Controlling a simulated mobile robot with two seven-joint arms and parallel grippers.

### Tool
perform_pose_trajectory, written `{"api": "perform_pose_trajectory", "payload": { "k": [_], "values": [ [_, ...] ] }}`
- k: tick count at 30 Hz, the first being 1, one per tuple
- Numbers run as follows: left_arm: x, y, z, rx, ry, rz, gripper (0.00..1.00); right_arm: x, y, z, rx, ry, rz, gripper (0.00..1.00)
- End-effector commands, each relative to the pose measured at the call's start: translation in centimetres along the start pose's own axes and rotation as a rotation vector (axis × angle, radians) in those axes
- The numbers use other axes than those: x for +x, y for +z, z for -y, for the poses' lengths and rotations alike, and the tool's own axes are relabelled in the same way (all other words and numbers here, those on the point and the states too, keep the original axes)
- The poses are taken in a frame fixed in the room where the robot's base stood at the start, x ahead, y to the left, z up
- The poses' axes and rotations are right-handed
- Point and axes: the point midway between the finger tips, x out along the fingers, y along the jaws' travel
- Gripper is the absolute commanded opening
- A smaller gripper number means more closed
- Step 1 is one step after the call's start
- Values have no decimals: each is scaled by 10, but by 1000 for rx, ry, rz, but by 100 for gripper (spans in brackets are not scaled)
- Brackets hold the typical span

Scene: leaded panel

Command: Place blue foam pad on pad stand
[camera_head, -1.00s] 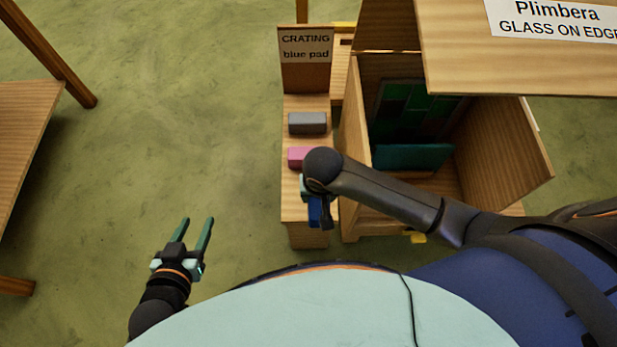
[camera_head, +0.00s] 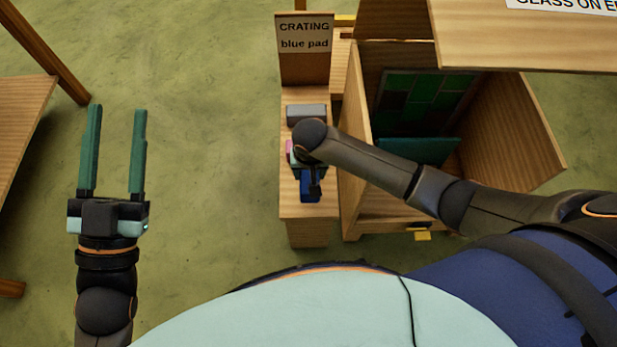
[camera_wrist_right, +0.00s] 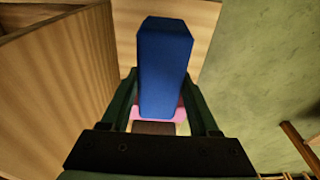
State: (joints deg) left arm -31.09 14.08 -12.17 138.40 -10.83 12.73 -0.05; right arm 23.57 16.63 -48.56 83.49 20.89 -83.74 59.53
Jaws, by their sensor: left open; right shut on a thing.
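The blue foam pad (camera_head: 310,188) is in my right gripper, over the front part of the narrow wooden pad stand (camera_head: 308,208). I cannot tell whether the pad touches the stand's top. In the right wrist view the blue pad (camera_wrist_right: 164,62) sits between the fingers of my right gripper (camera_wrist_right: 163,88), which is shut on it. My wrist hides most of that gripper in the head view. A pink pad (camera_head: 289,151), mostly covered by my wrist, and a grey pad (camera_head: 306,114) lie further back on the stand. My left gripper (camera_head: 117,108) is open and empty at the left, over the floor.
A sign (camera_head: 304,36) reading "CRATING blue pad" stands at the stand's back. Right of the stand is an open wooden crate (camera_head: 352,150) with a green leaded panel (camera_head: 425,98) and a teal pad (camera_head: 420,150) inside. A wooden table (camera_head: 22,115) edges in at the left.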

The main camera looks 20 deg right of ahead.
Motion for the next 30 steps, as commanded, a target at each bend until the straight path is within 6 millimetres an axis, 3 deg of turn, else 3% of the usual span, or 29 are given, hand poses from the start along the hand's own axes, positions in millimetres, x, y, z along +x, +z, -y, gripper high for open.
{"api": "perform_pose_trajectory", "payload": {
  "k": [3, 9, 13, 18, 30],
  "values": [
    [0, -20, 0, 24, 5, -84, 50, 7, -4, 1, -1, 1, 0, 9],
    [0, -35, 1, 43, 8, -148, 50, 11, -6, 2, -1, 1, 0, 9],
    [-2, -57, 0, 67, 14, -240, 50, 18, -10, 3, 0, 0, -1, 9],
    [-11, -72, -5, 82, 25, -332, 50, 44, -5, 2, -1, 1, 0, 9],
    [-11, -76, -5, 84, 27, -347, 50, 48, -4, 2, -1, 1, 0, 9]
  ]
}}
